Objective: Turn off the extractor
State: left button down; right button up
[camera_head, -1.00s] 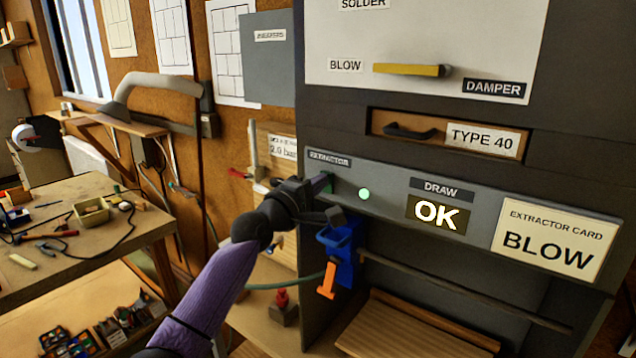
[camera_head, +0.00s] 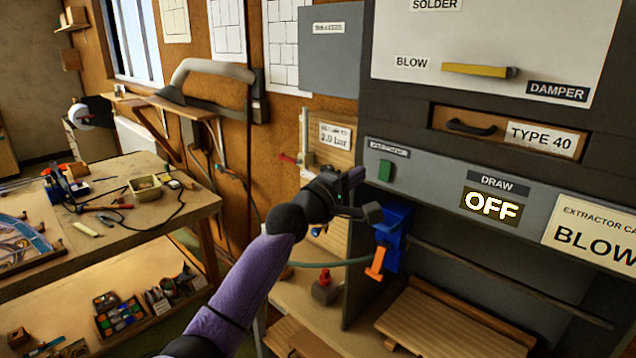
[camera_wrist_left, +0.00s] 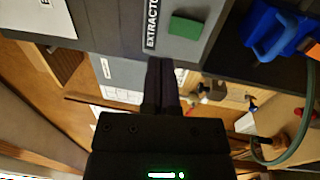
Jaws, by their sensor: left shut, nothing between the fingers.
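The extractor's green switch (camera_head: 385,170) sits on the grey panel below the extractor label (camera_head: 389,149). It also shows in the left wrist view (camera_wrist_left: 186,27), beside the label. The draw display (camera_head: 491,206) reads OFF, and no lit lamp shows on the panel. My left gripper (camera_head: 355,176) is shut and empty, just left of the switch and apart from it. In the left wrist view its closed fingers (camera_wrist_left: 161,72) point past the panel's edge. My right gripper is not in view.
A damper lever (camera_head: 480,70) and a TYPE 40 drawer (camera_head: 510,132) are above the panel. A blue holder with an orange tool (camera_head: 376,262) hangs below my gripper. A cluttered workbench (camera_head: 120,220) stands at left.

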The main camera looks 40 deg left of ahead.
pick_arm(q)
jog(key=s+b, duration=0.1)
jog(key=s, duration=0.5)
jog(key=shift+a+r, duration=0.2)
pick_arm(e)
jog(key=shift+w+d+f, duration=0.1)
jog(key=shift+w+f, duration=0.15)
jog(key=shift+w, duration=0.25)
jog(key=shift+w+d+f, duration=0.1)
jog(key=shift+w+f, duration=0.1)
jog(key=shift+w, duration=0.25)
pick_arm(q)
jog(key=shift+s, duration=0.2)
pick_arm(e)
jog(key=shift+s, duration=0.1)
